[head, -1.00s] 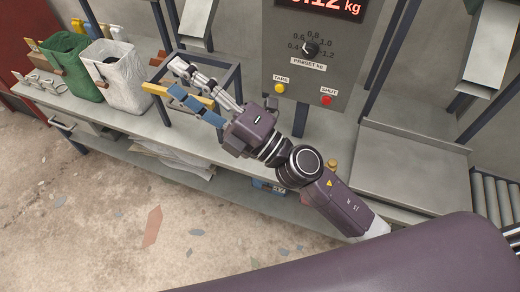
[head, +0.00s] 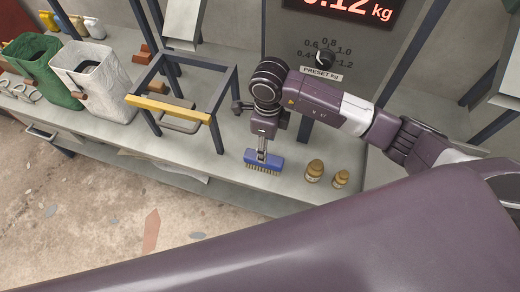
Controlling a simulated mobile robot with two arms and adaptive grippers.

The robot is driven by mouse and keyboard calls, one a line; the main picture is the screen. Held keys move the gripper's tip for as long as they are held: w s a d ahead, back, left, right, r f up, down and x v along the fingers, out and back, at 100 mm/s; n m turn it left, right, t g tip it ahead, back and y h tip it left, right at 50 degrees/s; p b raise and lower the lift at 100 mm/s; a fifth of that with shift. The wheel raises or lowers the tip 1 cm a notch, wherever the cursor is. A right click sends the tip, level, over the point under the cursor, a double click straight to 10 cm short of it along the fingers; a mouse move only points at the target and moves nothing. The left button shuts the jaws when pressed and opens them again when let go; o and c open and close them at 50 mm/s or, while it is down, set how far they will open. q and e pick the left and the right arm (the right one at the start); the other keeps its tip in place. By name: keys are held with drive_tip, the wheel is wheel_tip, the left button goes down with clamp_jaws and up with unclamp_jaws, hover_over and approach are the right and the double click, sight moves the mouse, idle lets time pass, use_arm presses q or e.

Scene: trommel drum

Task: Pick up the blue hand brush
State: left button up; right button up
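The blue hand brush (head: 264,163) is near the front edge of the grey bench, in the middle of the head view, with its tan bristles facing down. My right gripper (head: 262,154) points straight down over it from an arm that comes in from the right. Its fingertips meet the top of the brush's blue body. They look narrow from this angle, so I cannot tell whether they are closed on the brush. I cannot tell whether the bristles touch the bench. My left gripper is not in view.
Two small brown bottles (head: 314,171) stand just right of the brush. A frame with a yellow front bar (head: 168,109) stands to its left. A white bag (head: 97,80) and a green bag (head: 41,68) are farther left. The control panel (head: 370,60) rises behind.

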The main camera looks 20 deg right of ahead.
drive_tip(key=shift+s+f, duration=0.2)
drive_tip(key=shift+f, duration=0.25)
drive_tip(key=f, duration=0.2)
drive_tip(key=shift+s+a+f+p, duration=0.1)
drive_tip(key=shift+a+f+p, duration=0.15)
drive_tip(key=shift+f+p, duration=0.1)
drive_tip(key=shift+w+a+f, duration=0.1)
drive_tip(key=shift+w+f, duration=0.05)
drive_tip(key=shift+f, duration=0.5)
drive_tip(key=shift+w+a+f, duration=0.1)
drive_tip(key=shift+f, duration=0.5)
drive_tip(key=shift+d+f, duration=0.1)
drive_tip(key=shift+f, duration=0.5)
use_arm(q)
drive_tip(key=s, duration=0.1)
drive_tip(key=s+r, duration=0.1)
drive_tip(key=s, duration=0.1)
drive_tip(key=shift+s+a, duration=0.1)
use_arm(e)
clamp_jaws()
drive_tip(key=shift+r, duration=0.1)
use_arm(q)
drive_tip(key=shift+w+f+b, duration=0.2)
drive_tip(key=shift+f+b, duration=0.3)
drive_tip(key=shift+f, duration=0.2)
use_arm(e)
wheel_tip(320, 180, up, 20)
